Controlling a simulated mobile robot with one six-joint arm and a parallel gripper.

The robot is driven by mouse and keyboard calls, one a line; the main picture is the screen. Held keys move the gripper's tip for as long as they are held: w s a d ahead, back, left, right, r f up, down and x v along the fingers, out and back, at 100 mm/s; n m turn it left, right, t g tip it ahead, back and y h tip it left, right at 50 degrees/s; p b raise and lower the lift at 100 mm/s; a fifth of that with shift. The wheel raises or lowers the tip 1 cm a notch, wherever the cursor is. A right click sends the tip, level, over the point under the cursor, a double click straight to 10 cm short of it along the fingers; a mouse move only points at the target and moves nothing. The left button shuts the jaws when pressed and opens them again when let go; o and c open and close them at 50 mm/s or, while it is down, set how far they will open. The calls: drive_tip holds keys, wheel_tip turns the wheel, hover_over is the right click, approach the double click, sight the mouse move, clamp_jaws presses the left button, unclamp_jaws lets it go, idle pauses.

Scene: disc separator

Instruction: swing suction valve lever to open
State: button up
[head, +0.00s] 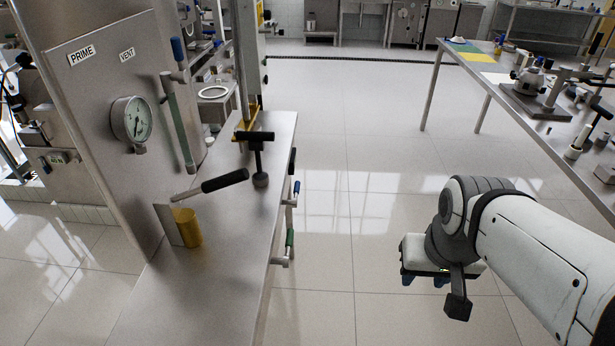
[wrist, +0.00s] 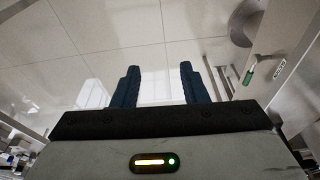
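My gripper (head: 423,281) hangs over open floor, right of the bench and apart from these levers. In the wrist view its blue fingers (wrist: 159,88) are spread, with nothing between them.
A gauge (head: 132,119) is on the steel panel with PRIME and VENT labels. A black-gripped bar (head: 224,181), a black T-handle (head: 255,137) and a yellow cup (head: 188,228) are at the bench. A worktable (head: 478,71) stands at right. Tiled floor between is clear.

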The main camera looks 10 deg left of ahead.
sight(290, 237)
drive_tip(key=w+a+f+m+g+y+b, duration=0.2)
drive_tip(key=a+f+m+y+b, duration=0.2)
drive_tip(key=a+f+m, duration=0.3)
drive_tip(key=w+a+f+m+g+y+b, duration=0.1)
drive_tip(key=w+a+f+m+y+b, duration=0.3)
drive_tip(key=a+m, duration=0.4)
drive_tip(key=w+a+f+m+t+y+b, duration=0.4)
drive_tip(key=w+m, duration=0.4)
drive_tip(key=m, duration=0.4)
drive_tip(key=w+a+f+m+t+y+b, duration=0.1)
drive_tip(key=w+f+m+t+y+b, duration=0.15)
drive_tip(key=w+f+m+b, duration=0.65)
drive_tip(key=a+m+p, duration=0.1)
drive_tip(key=a, duration=0.1)
drive_tip(key=a+r+m+p, duration=0.1)
drive_tip(key=a, duration=0.1)
drive_tip(key=a+m+p, duration=0.1)
drive_tip(key=a, duration=0.2)
drive_tip(key=shift+w+r+g+y, duration=0.25)
drive_tip(key=shift+w+g, duration=0.05)
drive_tip(key=shift+g, duration=0.05)
drive_tip(key=shift+c, duration=0.6)
